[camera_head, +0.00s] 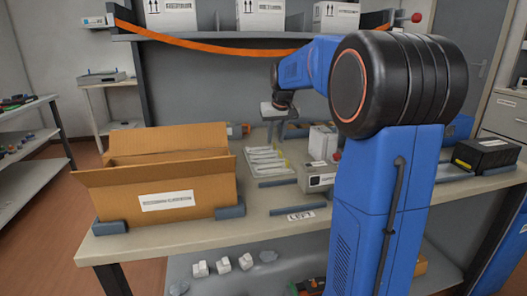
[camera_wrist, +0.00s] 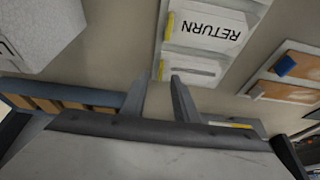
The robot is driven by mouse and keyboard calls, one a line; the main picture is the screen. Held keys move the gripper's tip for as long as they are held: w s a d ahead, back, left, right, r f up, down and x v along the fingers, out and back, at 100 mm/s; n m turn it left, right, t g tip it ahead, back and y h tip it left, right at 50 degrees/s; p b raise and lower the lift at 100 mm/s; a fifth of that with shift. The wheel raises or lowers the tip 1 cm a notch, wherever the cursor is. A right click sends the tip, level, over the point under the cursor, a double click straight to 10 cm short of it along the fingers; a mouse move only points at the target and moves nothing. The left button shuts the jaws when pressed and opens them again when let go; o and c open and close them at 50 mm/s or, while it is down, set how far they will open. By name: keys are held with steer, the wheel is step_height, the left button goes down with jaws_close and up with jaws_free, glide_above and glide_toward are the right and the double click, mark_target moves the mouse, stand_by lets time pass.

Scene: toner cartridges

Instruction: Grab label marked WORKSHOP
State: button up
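I cannot read WORKSHOP on any label in either view. In the wrist view a white label marked RETURN (camera_wrist: 210,28) lies near the top, with yellow marks at its left edge. Another white piece (camera_wrist: 192,68) without readable text lies just below it, close to my fingertips. In the head view several white label-like strips (camera_head: 265,161) lie in a row on the bench, their text too small to read. My gripper (camera_wrist: 163,80) has its two fingers apart with nothing seen between them. In the head view it is at the end of the arm (camera_head: 280,112), above the back of the bench.
An open cardboard box (camera_head: 205,190) stands at the left of the bench (camera_head: 262,228). A white box (camera_head: 322,142) and a grey device (camera_head: 318,179) stand right of the strips. A LEFT sign (camera_head: 301,217) is at the front edge. A black cartridge (camera_head: 487,153) sits far right.

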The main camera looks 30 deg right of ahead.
steer(key=shift+x, duration=0.95)
jaws_close()
